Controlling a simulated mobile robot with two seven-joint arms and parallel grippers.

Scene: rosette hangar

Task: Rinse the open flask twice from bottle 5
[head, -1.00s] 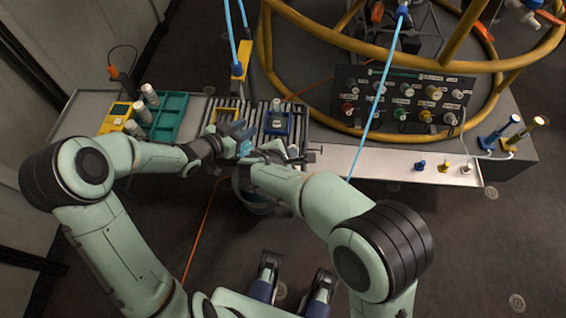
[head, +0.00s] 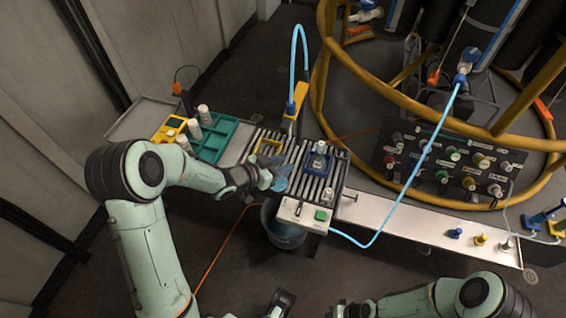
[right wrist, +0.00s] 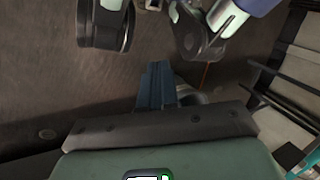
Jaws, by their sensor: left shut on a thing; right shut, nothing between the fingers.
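My left gripper (head: 268,181) is shut on a small pale-blue, see-through thing (head: 281,184) at the left front edge of the slatted rack; its shape is mostly hidden by the fingers, so I cannot tell whether it is the flask. A small vessel with a pale top (head: 320,148) stands in a blue square holder (head: 318,167) on the rack. White bottles (head: 204,113) stand in and beside the teal tray; their numbers are too small to read.
A white box with a green button (head: 305,215) is at the rack's front, above a bucket (head: 284,232). A yellow square holder (head: 269,147) is on the rack. A blue hose (head: 402,196) loops before the knob panel (head: 449,161). The white shelf (head: 400,219) is mostly clear.

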